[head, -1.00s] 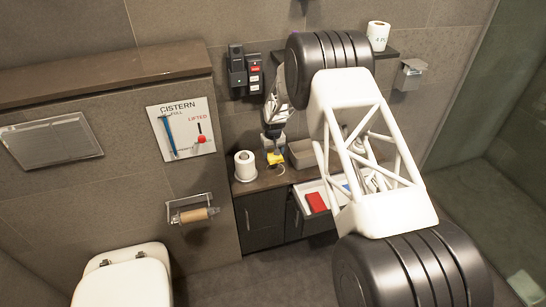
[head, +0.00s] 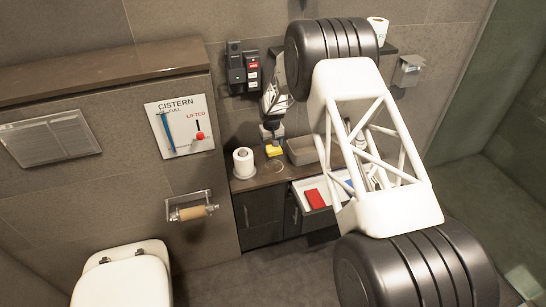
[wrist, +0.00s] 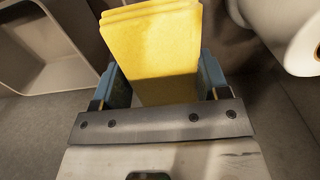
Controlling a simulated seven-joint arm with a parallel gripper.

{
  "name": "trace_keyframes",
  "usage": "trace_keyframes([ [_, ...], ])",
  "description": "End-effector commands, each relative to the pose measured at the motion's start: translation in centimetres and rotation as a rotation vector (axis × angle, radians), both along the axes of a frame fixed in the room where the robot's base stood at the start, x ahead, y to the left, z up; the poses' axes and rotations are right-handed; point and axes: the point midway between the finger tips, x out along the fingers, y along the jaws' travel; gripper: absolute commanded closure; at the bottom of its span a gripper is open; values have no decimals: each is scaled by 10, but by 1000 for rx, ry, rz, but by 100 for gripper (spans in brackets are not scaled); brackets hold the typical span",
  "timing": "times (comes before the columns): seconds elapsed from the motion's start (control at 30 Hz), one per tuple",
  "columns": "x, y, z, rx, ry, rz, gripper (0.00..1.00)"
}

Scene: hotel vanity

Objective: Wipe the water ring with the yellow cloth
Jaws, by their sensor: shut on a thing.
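The folded yellow cloth (head: 274,151) is in my gripper (head: 272,136) over the dark counter (head: 258,181), toward its back. In the wrist view the cloth (wrist: 158,45) stands in several layers between the blue fingers of my gripper (wrist: 158,88), which is shut on it. A faint pale water ring (head: 278,167) shows on the counter, just in front of the cloth in the head view. I cannot tell whether the cloth touches the counter. The wrist view does not clearly show the ring.
A toilet roll (head: 244,163) stands on the counter left of the cloth. A grey bin or tray (head: 302,151) stands close on its right. Below, an open drawer (head: 329,205) holds a red item (head: 314,198). My arm hides the counter's right part.

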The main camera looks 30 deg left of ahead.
Motion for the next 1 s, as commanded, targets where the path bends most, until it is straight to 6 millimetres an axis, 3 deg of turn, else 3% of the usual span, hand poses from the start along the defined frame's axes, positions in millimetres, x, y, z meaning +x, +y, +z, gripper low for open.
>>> trace_keyframes([
  [0.47,-1,-1,-8,-1,1,0,57],
  [1.0,0,0,-53,-1,1,0,57],
])
